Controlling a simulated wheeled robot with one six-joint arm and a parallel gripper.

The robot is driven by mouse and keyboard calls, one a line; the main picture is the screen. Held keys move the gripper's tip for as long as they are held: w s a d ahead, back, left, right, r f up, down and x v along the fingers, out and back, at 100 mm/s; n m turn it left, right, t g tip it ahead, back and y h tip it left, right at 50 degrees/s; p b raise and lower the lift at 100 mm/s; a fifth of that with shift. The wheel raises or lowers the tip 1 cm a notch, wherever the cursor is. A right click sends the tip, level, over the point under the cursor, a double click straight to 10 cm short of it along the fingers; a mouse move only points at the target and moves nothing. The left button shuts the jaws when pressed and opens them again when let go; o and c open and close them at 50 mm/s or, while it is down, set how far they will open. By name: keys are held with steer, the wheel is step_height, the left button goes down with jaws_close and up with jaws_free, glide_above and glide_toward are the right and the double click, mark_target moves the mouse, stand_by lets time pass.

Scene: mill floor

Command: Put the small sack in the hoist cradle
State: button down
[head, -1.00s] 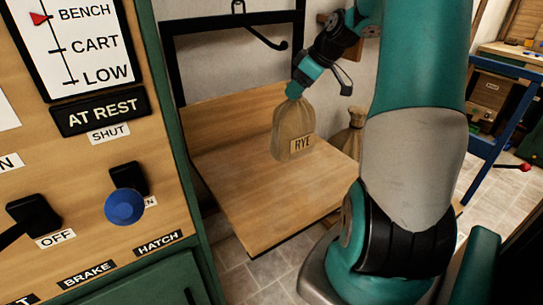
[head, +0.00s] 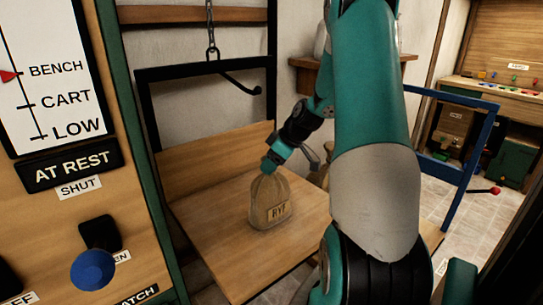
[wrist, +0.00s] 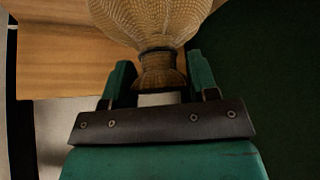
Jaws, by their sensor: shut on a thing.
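The small sack (head: 268,203) is tan and bears a label that reads RYE. It is upright on or just above the wooden floor of the hoist cradle (head: 240,255); I cannot tell whether its base touches. The cradle has a wooden back board and a dark frame hung from a chain. My gripper (head: 271,163) is shut on the sack's neck from above. In the wrist view my gripper (wrist: 160,85) has a green finger on each side of the neck, and the sack (wrist: 150,25) bulges beyond them.
A control panel (head: 70,185) with a blue knob (head: 93,269) stands at the left, its signs reading AT REST and SHUT. A blue rail (head: 478,150) with a red-knobbed lever (head: 495,190) is at the right. Another sack, partly hidden, is behind my arm.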

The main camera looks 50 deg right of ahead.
steer(key=shift+c, duration=2)
jaws_free()
steer(key=v, duration=1.2)
steer(key=w+a+r+n+g+y, duration=0.1)
steer(key=a+g, duration=0.1)
steer(key=a, duration=1.2)
steer(key=w+a+r+n+g+y, duration=0.1)
steer(key=a+r, duration=0.1)
steer(key=a, duration=1.2)
steer(key=s+a+f+n+g, duration=0.1)
steer(key=s+a+g, duration=0.2)
steer(key=s+a, duration=1.1)
steer(key=shift+s+a, duration=0.2)
steer(key=shift+a, duration=0.55)
